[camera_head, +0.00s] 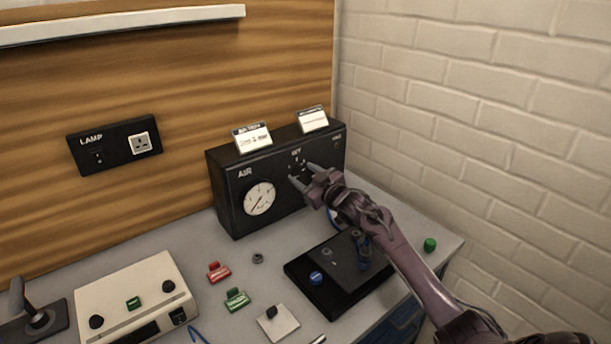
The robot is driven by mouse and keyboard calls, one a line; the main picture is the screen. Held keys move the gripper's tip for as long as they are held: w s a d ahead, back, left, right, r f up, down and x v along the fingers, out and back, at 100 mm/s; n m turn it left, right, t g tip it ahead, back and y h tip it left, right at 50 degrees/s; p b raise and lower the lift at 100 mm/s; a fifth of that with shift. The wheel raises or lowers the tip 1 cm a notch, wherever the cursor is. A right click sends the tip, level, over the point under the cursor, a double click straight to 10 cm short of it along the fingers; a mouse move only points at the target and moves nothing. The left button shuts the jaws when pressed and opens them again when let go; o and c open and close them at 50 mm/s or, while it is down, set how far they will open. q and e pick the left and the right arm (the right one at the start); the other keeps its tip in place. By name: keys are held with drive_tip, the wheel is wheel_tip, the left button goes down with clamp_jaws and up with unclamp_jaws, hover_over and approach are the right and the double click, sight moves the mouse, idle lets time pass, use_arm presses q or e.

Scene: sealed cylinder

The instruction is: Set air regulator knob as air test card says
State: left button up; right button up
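The black air box (231,207) stands at the back of the bench against the wooden panel, marked AIR, with a round white gauge (259,199). The gauge needle is too small to read surely. The air test card (253,139) stands on top of the box; its small print is not legible. My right gripper (300,174) is at the front face of the box, below the SET marking, with its fingers spread apart. The dark regulator knob is not clear there, so I cannot tell whether the fingers touch it. My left gripper is out of view.
A second card (313,120) stands on the box. A black tray-like fixture (309,284) lies below my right arm. A cream control box (120,294), red block (219,272), green block (237,299) and green knob-like piece (430,244) are on the bench. A brick wall bounds the right.

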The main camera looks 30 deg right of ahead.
drive_tip(key=shift+r, duration=0.1)
drive_tip(key=s+b, duration=0.1)
drive_tip(key=s, duration=0.6)
drive_tip(key=shift+s+d+b, duration=0.3)
drive_tip(key=shift+s+b, duration=0.1)
